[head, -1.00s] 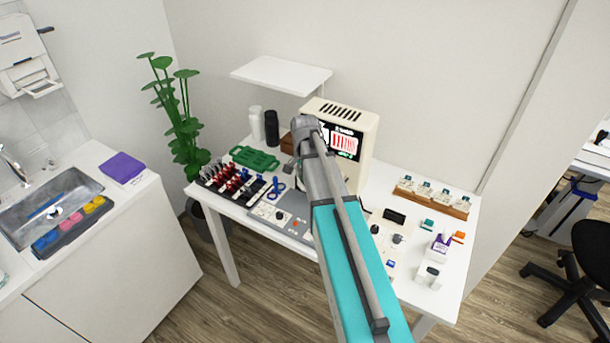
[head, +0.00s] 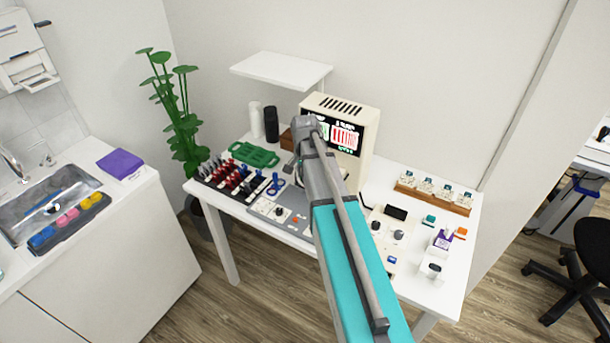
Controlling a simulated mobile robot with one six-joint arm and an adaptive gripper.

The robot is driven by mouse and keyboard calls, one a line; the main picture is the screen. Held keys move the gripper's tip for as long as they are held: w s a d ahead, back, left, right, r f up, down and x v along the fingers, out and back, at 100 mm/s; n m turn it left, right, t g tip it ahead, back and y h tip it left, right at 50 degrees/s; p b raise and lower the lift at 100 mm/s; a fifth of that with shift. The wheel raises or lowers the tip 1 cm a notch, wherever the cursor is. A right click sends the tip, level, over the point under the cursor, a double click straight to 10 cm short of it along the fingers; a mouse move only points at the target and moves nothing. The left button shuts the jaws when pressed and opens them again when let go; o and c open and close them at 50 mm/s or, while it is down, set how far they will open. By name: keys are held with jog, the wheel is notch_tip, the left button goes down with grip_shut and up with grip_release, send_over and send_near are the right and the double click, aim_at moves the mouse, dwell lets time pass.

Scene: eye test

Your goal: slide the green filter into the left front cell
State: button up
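A small green-teal block (head: 429,219) lies on the right part of the white table; it may be the green filter, but it is too small to be sure. A small orange block (head: 460,232) and a purple-and-white item (head: 442,239) are near it. I cannot make out which part holds the left front cell. My arm reaches from the bottom over the table, its grey end in front of the cream machine (head: 363,122). My gripper does not show; the arm seems to hide it, along with part of the table and machine.
A wooden rack (head: 407,190) with several clear-and-white pieces stands at the table's back right. A green tray (head: 254,154), a dark rack of red and blue items (head: 203,181) and a grey panel (head: 283,222) are at left. A white shelf (head: 281,70) overhangs the back.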

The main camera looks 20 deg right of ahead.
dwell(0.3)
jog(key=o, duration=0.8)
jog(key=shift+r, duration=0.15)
